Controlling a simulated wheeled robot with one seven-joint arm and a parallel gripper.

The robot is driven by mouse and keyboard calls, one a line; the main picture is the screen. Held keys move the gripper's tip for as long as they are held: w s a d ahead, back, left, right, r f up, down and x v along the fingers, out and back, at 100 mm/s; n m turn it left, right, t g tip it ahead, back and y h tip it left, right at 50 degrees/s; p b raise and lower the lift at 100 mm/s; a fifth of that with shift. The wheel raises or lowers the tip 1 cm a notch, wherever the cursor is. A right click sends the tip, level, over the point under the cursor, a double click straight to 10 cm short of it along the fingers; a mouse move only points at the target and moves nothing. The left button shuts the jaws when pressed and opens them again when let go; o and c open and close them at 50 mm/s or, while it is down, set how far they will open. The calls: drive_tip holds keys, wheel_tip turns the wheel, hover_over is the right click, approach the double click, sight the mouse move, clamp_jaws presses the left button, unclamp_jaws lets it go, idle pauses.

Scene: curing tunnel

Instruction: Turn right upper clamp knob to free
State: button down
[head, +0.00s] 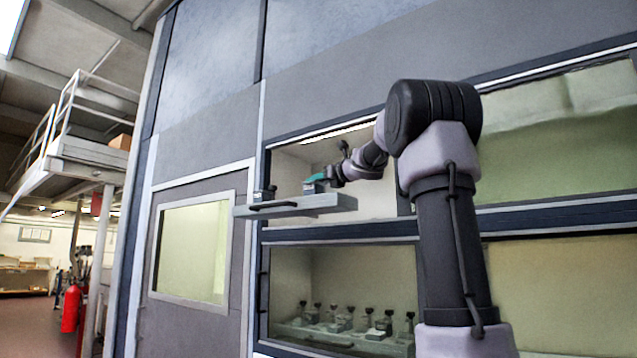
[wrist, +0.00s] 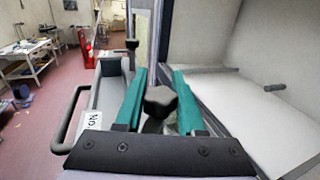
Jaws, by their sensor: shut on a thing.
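The right upper clamp knob (wrist: 160,101) is dark and lobed and sits between the teal fingers of my gripper (wrist: 159,84) in the wrist view. My gripper is shut on it. In the head view my gripper (head: 317,178) reaches into the upper opening, over the right clamp on the pulled-out upper tray (head: 300,206). The knob is hidden there by the fingers. A second clamp with a dark knob (head: 268,190) stands at the tray's left end; it also shows beyond the fingers in the wrist view (wrist: 132,45). I cannot tell the knob's turn angle.
The tray has a dark front handle (head: 273,206), and a white label (wrist: 94,120) shows in the wrist view. A lower bay holds several similar knobbed clamps (head: 345,318). The opening's frame (wrist: 201,62) stands close to the right of my fingers. A red extinguisher (head: 72,305) is far left.

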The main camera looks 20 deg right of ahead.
drive_tip(key=shift+s+a+n+g+y, duration=0.1)
drive_tip(key=shift+a+n+g+y, duration=0.1)
drive_tip(key=shift+n+g+y, duration=0.85)
drive_tip(key=shift+s+a+n+g+y, duration=0.15)
drive_tip(key=shift+n+g+y, duration=0.25)
drive_tip(key=shift+n+y, duration=0.75)
drive_tip(key=shift+s+a+n+g+y, duration=0.15)
drive_tip(key=shift+n+g+y, duration=0.55)
drive_tip(key=shift+y, duration=0.9)
drive_tip(key=c, duration=0.5)
unclamp_jaws()
wheel_tip(320, 180, up, 10)
drive_tip(key=shift+a, duration=0.1)
